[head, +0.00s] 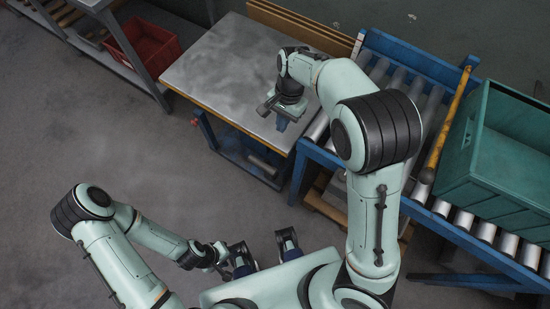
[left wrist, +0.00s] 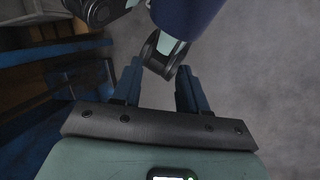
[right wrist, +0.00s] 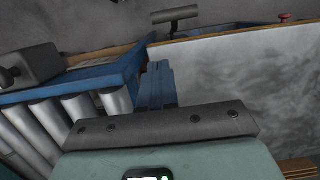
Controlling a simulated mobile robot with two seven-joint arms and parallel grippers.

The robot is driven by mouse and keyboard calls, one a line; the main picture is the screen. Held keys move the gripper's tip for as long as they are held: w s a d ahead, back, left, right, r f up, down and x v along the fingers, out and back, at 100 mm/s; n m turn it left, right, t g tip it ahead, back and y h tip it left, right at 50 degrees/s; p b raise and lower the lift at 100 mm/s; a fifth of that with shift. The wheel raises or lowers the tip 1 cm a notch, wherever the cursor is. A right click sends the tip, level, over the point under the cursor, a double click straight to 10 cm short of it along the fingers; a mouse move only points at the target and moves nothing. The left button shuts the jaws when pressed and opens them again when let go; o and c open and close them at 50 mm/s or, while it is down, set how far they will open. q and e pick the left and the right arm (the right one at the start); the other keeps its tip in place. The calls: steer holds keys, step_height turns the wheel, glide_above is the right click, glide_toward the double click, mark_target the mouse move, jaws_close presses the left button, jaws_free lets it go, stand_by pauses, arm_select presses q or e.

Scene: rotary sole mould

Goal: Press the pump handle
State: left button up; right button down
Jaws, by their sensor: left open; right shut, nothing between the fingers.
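The lift table (head: 225,60) has a red knob (head: 194,122) at its front left. A blue-framed roller conveyor (head: 485,232) on the right bears a green crate (head: 510,175) and a yellow bar (head: 452,115). A red bin (head: 150,50) sits on a rack. Floor is clear front left.

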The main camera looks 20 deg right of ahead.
arm_select(q)
steer(key=f+b, duration=0.3)
steer(key=b, duration=0.1)
steer(key=shift+w+f, duration=0.3)
steer(key=shift+f, duration=0.05)
arm_select(e)
steer(key=s+a+f, duration=0.2)
steer(key=a+f, duration=0.1)
steer(key=f, duration=1.6)
steer(key=shift+s+f, duration=0.15)
steer(key=shift+f, duration=0.15)
steer(key=shift+a, duration=0.1)
